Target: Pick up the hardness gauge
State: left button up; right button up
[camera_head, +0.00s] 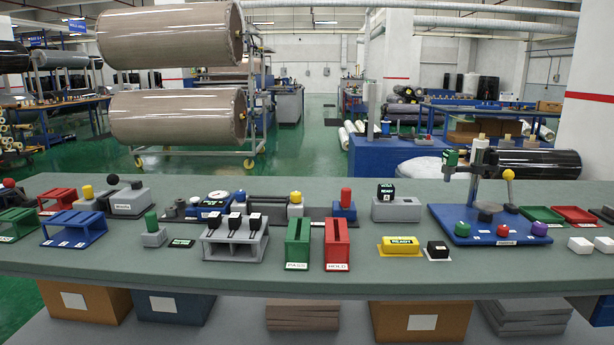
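No label that I can read names the hardness gauge, so I cannot tell for sure which item it is. A small dark device with a green face (450,158) hangs from the arm of a grey post stand on a blue base (480,236) at the right. A black block with a lit READY display (386,190) sits on a grey holder (397,210) right of centre. Neither gripper is in view.
The green-grey bench (360,283) holds green PASS (298,243) and red HOLD (337,242) slotted holders. A grey rack with several black-topped pieces (235,242) stands left of them. Blue (74,230) and red (57,200) racks stand at the left. The front strip is clear.

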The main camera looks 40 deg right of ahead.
aim_at(450, 157)
jog(key=u, duration=0.4)
jog(key=i, duration=1)
jog(key=z, duration=2.75)
